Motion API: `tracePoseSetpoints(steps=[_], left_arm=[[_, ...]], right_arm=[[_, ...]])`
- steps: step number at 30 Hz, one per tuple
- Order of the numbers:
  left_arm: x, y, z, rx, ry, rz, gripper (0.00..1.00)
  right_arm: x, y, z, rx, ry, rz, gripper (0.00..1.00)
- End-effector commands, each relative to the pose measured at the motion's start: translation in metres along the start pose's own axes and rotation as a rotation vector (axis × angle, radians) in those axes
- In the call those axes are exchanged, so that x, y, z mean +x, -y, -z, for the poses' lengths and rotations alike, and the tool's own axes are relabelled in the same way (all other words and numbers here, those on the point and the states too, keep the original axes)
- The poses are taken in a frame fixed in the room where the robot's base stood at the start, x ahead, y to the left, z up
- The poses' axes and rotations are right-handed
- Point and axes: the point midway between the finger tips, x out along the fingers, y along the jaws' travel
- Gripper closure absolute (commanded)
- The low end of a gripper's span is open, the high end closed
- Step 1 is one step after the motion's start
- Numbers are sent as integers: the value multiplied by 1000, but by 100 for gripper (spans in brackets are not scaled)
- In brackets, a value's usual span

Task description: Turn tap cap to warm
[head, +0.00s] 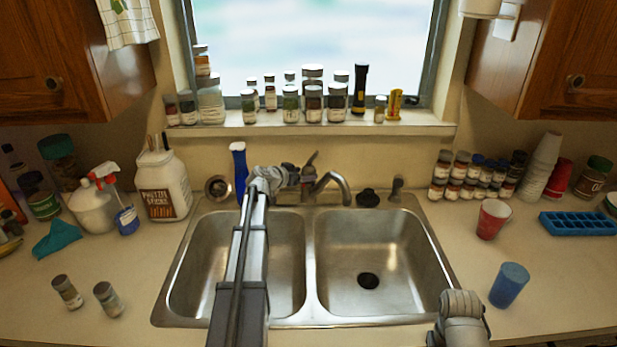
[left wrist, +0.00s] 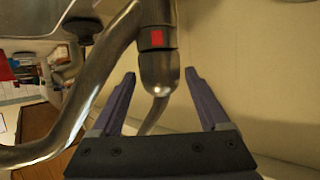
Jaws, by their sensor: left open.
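The tap stands behind the double sink, its curved spout (head: 333,185) reaching over the right basin. In the left wrist view the spout (left wrist: 92,85) curves down the left side. The tap cap (left wrist: 158,62) is a rounded metal end with a red mark, and a thin lever extends from it. My left gripper (head: 292,180) is at the tap's left side. In the left wrist view its open fingers (left wrist: 160,76) lie on either side of the cap's end, with visible gaps. The cap is hard to make out in the head view. My right gripper is not visible; only part of that arm shows.
A black stopper (head: 367,197) and small dispenser (head: 396,187) are right of the tap. Jars line the windowsill (head: 300,129). A blue cup (head: 509,285) stands on the right counter.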

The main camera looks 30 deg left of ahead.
Motion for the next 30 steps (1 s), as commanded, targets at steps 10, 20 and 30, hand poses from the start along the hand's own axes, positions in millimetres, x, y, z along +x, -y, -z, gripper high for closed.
tracePoseSetpoints(steps=[10,20,30], left_arm=[[32,0,0,0,0,0,21],[31,0,0,0,0,0,42],[31,0,0,0,0,0,80]], right_arm=[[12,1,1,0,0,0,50],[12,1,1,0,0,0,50],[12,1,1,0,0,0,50]])
